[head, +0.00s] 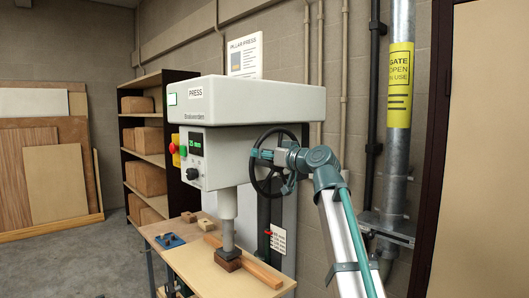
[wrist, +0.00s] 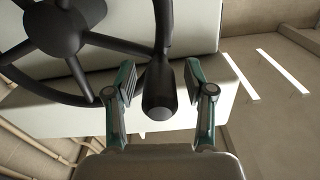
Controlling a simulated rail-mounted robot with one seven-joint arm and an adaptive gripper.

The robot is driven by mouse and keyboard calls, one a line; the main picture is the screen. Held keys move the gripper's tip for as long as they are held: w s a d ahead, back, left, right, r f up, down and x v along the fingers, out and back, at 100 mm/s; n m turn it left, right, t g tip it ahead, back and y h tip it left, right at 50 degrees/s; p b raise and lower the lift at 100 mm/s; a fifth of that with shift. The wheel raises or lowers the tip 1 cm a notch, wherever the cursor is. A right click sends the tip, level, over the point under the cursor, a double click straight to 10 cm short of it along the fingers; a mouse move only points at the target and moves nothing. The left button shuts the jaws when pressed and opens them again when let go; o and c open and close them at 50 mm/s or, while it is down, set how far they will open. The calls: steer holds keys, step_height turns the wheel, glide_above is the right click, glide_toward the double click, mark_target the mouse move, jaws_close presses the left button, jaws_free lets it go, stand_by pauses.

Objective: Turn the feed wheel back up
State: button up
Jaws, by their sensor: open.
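The feed wheel (head: 256,170) is a black spoked wheel on the right side of the white pillar press (head: 245,100). In the wrist view the feed wheel's hub and spokes (wrist: 62,28) fill the upper left, and its dark handle knob (wrist: 159,92) hangs from the rim. My gripper (wrist: 160,82) is open, with one finger on each side of the knob and a gap showing at both sides. In the head view my gripper (head: 270,160) is at the wheel's right side. The press's ram reaches down to a dark block (head: 228,260) on the table.
The press display (head: 195,144) shows a green reading, and a red button (head: 173,148) is beside it. A wooden strip (head: 250,266), a blue clamp-like piece (head: 169,240) and small wood blocks lie on the table. A grey pipe (head: 398,130) and wall stand behind my arm.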

jaws_close()
stand_by(0.3)
steer(key=shift+w+a+r, duration=0.1)
steer(key=shift+a+r, duration=0.05)
